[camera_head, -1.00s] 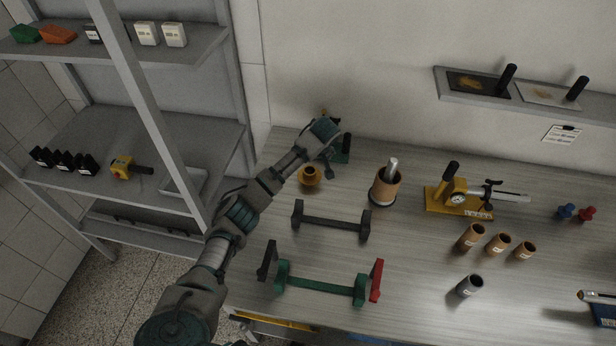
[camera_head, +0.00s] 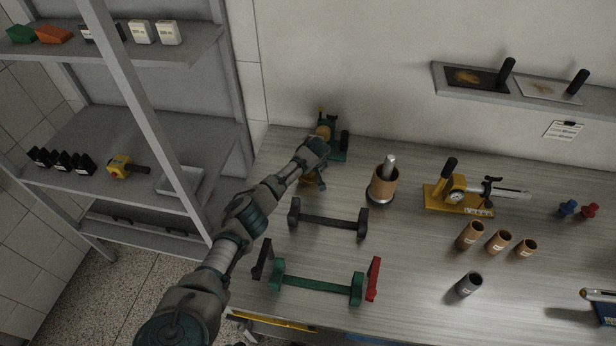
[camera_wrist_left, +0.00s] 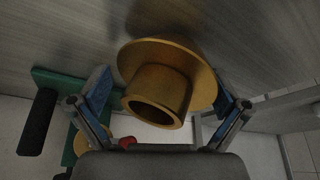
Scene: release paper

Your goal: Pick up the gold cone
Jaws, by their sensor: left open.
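The gold cone (camera_wrist_left: 172,75) is a hollow, tapered ring with a wide flange. In the left wrist view it lies between the two fingers of my left gripper (camera_wrist_left: 162,78), which is open, with one blue-padded finger on each side. I see no clear contact between the fingers and the cone. In the head view my left gripper (camera_head: 318,180) is over the cone near the back left of the bench and hides most of it. My right gripper is not in view.
A green stand (camera_head: 338,150) with a black handle is just behind the gripper. A copper cup (camera_head: 382,186) with a pestle stands to its right. A dark rack (camera_head: 328,220) and a green rack (camera_head: 318,285) are in front. Grey shelving (camera_head: 130,90) is left.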

